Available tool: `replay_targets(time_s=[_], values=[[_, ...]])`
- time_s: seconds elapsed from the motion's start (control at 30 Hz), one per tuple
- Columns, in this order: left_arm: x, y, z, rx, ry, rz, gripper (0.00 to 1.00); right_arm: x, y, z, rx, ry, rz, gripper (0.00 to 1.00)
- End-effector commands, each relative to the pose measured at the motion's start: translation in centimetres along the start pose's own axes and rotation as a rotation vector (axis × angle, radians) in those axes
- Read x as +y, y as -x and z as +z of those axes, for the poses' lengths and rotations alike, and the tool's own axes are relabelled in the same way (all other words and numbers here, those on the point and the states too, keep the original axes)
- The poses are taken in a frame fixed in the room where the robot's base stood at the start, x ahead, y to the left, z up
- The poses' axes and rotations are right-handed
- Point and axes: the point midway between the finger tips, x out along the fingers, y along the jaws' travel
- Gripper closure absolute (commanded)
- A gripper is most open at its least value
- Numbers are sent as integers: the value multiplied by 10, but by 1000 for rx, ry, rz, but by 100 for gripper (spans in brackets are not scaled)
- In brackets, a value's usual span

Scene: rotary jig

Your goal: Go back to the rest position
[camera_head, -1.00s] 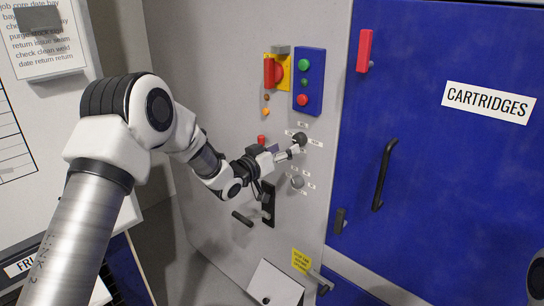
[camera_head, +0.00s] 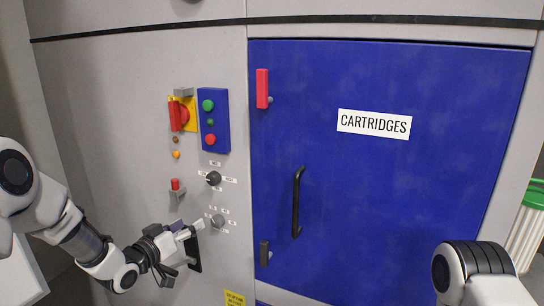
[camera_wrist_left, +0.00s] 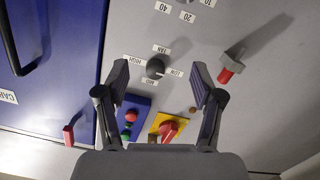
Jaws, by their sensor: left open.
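My left gripper (camera_head: 190,232) is open and empty in front of the grey panel, in the lower left of the head view. There it appears below the black selector knob (camera_head: 213,178) and just left of the grey dial (camera_head: 218,221). In the left wrist view the two fingers (camera_wrist_left: 160,82) stand apart. The black knob (camera_wrist_left: 155,68) shows between and beyond their tips, with small labels such as HIGH and LOW around it. No finger appears to touch it. My right gripper is out of view; only part of my right arm shows at the lower right.
A blue CARTRIDGES door (camera_head: 390,190) with a black handle (camera_head: 297,203) fills the right. A blue button box (camera_head: 214,121) and a red switch on a yellow plate (camera_head: 180,115) sit above the knobs. A red-topped toggle (camera_head: 176,187) sticks out left of them.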

Motion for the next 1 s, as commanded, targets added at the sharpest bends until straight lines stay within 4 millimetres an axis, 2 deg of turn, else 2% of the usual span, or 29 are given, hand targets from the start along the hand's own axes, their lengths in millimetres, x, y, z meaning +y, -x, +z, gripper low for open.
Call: replay_targets(time_s=[0.03, 0.07, 0.1, 0.17, 0.2, 0.27, 0.3, 0.37, 0.4, 0.47, 0.5, 0.6, 0.7, 0.8, 1.0], values=[[2, 2, 43, -74, 16, -2, 33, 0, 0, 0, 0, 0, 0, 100], [4, 6, 69, -120, 31, -8, 33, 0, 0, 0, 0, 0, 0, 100], [6, 14, 105, -186, 55, -24, 33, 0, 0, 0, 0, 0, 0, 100], [9, 30, 158, -291, 91, -59, 33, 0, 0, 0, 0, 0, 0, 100], [11, 45, 192, -363, 111, -86, 33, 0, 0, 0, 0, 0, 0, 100], [15, 71, 240, -476, 136, -131, 33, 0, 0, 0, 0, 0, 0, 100], [18, 92, 271, -555, 149, -163, 33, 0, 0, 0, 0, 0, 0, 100], [24, 128, 313, -676, 164, -215, 33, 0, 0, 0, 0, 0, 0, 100], [28, 154, 338, -759, 170, -250, 33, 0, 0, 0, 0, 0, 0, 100], [35, 198, 371, -890, 173, -305, 33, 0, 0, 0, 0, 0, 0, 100], [40, 228, 388, -977, 172, -343, 33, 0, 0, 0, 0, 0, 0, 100], [50, 298, 411, -1173, 156, -429, 33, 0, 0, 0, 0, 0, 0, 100], [55, 346, 410, -1308, 135, -499, 33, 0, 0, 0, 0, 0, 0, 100], [54, 364, 410, -1378, 108, -519, 33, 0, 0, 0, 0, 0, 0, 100], [54, 363, 410, -1382, 95, -502, 33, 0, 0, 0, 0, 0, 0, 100]])
